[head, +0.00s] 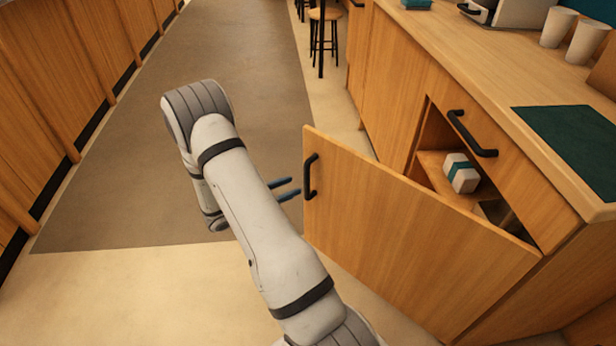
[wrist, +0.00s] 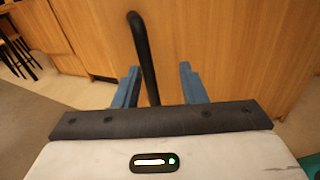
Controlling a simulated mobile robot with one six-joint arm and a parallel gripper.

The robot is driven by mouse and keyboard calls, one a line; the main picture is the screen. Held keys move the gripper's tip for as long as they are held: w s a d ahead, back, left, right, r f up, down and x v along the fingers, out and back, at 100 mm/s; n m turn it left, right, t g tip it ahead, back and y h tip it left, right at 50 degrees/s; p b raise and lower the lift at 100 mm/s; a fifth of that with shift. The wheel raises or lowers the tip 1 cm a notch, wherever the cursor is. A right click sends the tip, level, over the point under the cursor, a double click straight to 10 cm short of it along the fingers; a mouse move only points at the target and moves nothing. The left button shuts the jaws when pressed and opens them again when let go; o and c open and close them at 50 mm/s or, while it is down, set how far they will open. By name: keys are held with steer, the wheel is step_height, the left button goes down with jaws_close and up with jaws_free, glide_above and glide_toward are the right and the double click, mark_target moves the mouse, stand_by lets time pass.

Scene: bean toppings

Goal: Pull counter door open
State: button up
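The counter door (head: 400,235) is a wooden panel that stands swung out from the counter, with the cabinet inside showing behind it. Its black handle (head: 310,176) is on the free edge at the left. My gripper (head: 287,189) is beside the handle, with its two blue fingers apart and pointing at it. In the wrist view the handle (wrist: 144,58) runs down between the two open fingers (wrist: 158,88), nearer the left one. No grip on the handle shows. The door panel (wrist: 225,50) fills the background there.
Inside the cabinet a white and teal box (head: 461,173) sits on a shelf. A drawer handle (head: 472,134) is above it. White cups (head: 586,42) and a dark green mat (head: 575,150) are on the counter top. Stools (head: 324,30) stand far back. The floor at left is clear.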

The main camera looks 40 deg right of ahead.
mark_target(305, 180)
steer(key=shift+n+t+h, duration=0.3)
steer(key=shift+n+t, duration=0.4)
steer(key=shift+n, duration=0.1)
steer(key=d, duration=0.2)
steer(key=d+f+b, duration=0.1)
steer(key=d, duration=0.2)
steer(key=w+d+f, duration=0.1)
steer(key=d, duration=0.2)
steer(key=shift+w+f+b, duration=0.1)
steer(key=shift+b, duration=0.25)
jaws_close()
